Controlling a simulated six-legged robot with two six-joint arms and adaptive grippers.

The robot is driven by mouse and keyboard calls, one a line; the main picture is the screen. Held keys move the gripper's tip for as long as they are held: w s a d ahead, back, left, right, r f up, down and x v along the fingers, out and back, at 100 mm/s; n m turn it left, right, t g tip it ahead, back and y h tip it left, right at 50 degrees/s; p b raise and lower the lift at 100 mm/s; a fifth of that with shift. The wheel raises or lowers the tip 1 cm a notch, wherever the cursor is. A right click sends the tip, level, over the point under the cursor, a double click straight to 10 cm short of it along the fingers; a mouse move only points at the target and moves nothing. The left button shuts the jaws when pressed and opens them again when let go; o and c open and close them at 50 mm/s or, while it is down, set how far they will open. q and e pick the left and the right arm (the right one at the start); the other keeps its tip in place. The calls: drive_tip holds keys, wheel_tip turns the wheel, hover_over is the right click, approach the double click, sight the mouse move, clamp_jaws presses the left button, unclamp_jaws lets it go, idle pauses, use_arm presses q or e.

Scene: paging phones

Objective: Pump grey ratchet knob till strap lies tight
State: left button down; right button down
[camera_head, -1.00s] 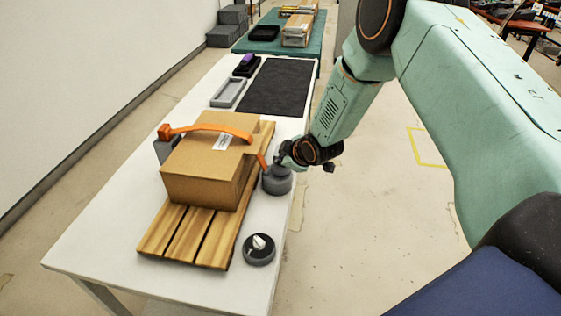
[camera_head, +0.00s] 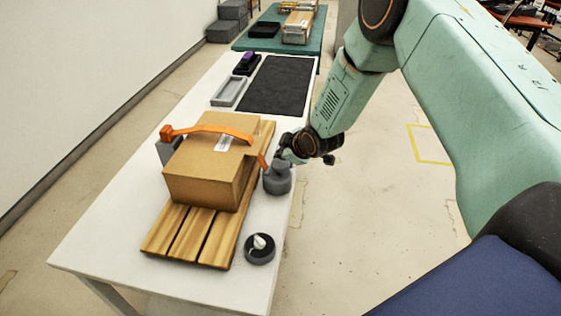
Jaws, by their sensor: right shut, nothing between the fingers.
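The grey ratchet knob (camera_head: 277,181) stands on the white table's right edge, beside the cardboard box (camera_head: 208,172). The orange strap (camera_head: 212,129) runs from a grey block (camera_head: 170,152) on the left over the box to the knob side. It bows up in a loose arch, with a gap over part of the box top. My right gripper (camera_head: 282,160) is shut and empty, at the top of the knob. Its fingertips are small and partly hidden, so I cannot tell whether they touch it. My left gripper is not in view.
The box sits on a slatted wooden pallet (camera_head: 190,237). A round black dish with a white piece (camera_head: 259,249) lies in front. A black mat (camera_head: 275,85), grey tray (camera_head: 228,92) and black holder (camera_head: 247,65) lie behind. Floor right of the table is clear.

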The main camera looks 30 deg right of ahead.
sight(282, 163)
drive_tip(key=shift+r+p, duration=2.2)
drive_tip(key=shift+r, duration=0.4)
drive_tip(key=shift+f, duration=0.1)
